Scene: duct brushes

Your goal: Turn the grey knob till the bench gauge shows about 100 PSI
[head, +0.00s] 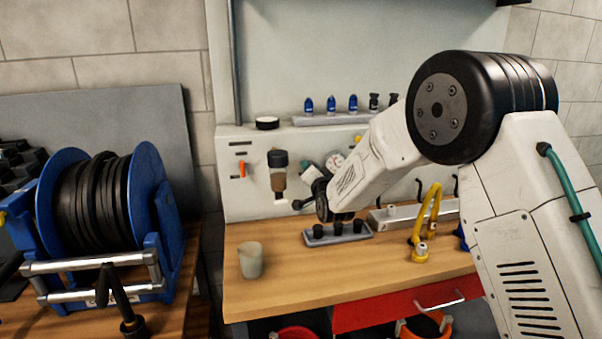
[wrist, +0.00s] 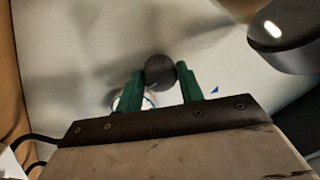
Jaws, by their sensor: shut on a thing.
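In the wrist view the grey knob (wrist: 160,72) is a dark round shape between the two green fingers of my gripper (wrist: 161,82). The gripper is shut on it, with a fingertip on either side. The gauge (head: 335,160) is a small white dial with some red, partly visible on the bench's back panel just left of my forearm in the head view. Its needle and reading are too small to make out. Part of a white round face (wrist: 124,102) shows beside the left finger in the wrist view. My forearm and wrist hide the knob in the head view.
A filter with a dark cap and amber bowl (head: 278,175) hangs left of the gauge. Below are a grey tray of black pieces (head: 338,238), a beige cup (head: 251,260) and a yellow hose (head: 431,215). A blue hose reel (head: 105,205) stands left. The front wood is partly clear.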

